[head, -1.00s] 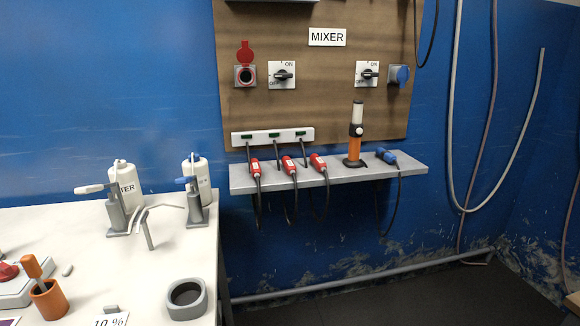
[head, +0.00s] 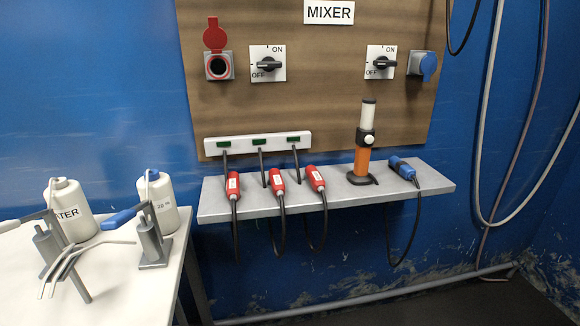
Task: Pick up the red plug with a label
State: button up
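Three red plugs lie side by side on the left part of a grey wall shelf in the head view. They are the left plug (head: 233,185), the middle plug (head: 277,181) and the right plug (head: 316,179). Each has a small pale label on it and a dark cable hanging over the shelf's front edge. Any writing on the labels is too small to read. My gripper is not in view.
The shelf (head: 420,190) also holds an orange and white device (head: 363,150) and a blue plug (head: 403,168). A wooden MIXER panel (head: 330,105) with sockets and switches is above. A white table (head: 120,290) with bottles and pump stands is at the left.

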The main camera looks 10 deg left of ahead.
aim_at(277, 184)
jog(key=i, duration=1.2)
jog(key=u, duration=1.45)
